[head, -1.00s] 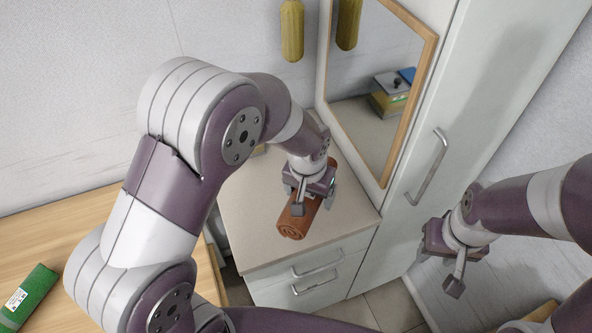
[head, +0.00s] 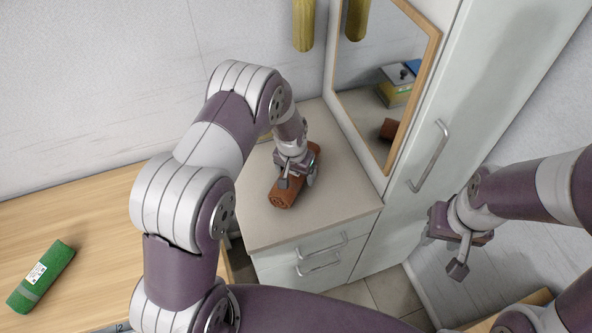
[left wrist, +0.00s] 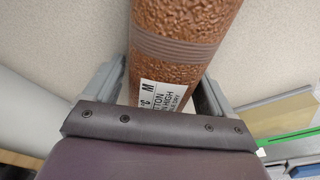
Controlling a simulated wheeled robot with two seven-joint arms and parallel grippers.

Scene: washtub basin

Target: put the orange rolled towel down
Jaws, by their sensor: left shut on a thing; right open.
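The orange rolled towel (head: 285,194) is brownish orange with a spiral end, and it is over the top of the white cabinet (head: 262,232). My left gripper (head: 296,178) is shut around its middle from above. In the left wrist view the towel (left wrist: 185,45) lies between the two fingers, with a white label and ribbed bands showing. I cannot tell whether its underside touches the cabinet top. My right gripper (head: 459,247) is open and empty, at the right, in front of the tall cabinet.
A mirror (head: 385,80) with a wooden frame stands behind the cabinet top. A green rolled towel (head: 41,277) lies on the wooden table (head: 90,230) at the left. A yellow rolled item (head: 304,25) is on the wall. The front right of the cabinet top is clear.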

